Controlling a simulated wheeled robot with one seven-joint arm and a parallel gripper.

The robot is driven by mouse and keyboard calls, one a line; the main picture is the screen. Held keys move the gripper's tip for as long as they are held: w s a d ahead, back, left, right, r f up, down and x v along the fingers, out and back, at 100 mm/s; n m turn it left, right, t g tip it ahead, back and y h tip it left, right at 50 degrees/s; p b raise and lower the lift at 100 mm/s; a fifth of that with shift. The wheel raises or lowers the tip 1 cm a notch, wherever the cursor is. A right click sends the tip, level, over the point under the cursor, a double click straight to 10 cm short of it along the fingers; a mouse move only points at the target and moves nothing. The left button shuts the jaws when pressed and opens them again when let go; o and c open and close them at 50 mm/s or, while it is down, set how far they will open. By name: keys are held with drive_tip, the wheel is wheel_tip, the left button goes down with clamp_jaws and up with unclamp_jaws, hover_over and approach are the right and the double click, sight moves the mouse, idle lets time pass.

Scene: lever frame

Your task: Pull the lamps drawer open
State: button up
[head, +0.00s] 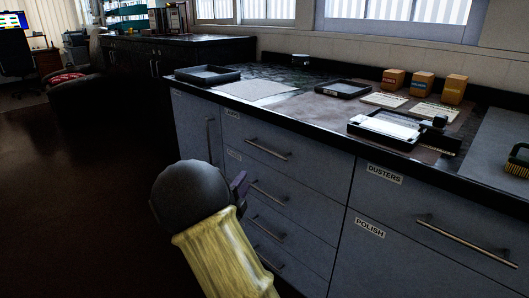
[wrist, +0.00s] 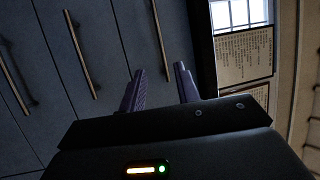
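The grey drawer unit below the dark counter has a column of several drawers with bar handles. Its top drawer (head: 285,154) and the second drawer (head: 290,190) carry small labels that I cannot read, so I cannot tell which one is the lamps drawer. All drawers look shut. My gripper (head: 241,183) is in front of the second drawer, close to its handle (head: 268,191), partly hidden by my own wrist. In the wrist view my gripper (wrist: 161,74) is open, its two fingers apart. A bar handle (wrist: 159,35) extends towards the gap between them; I cannot tell whether they touch it.
To the right are drawers labelled DUSTERS (head: 430,210) and POLISH (head: 385,250). A tall door with an upright handle (head: 210,140) is at the left. Trays (head: 207,74), yellow boxes (head: 423,84) and a brush (head: 518,160) are on the counter.

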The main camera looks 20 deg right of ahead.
sight(265, 149)
drive_tip(key=b+x, duration=0.3)
drive_tip(key=x, duration=1.4)
drive_tip(key=shift+w+d+r, duration=0.1)
drive_tip(key=shift+d, duration=0.05)
drive_tip(key=shift+c, duration=0.2)
clamp_jaws()
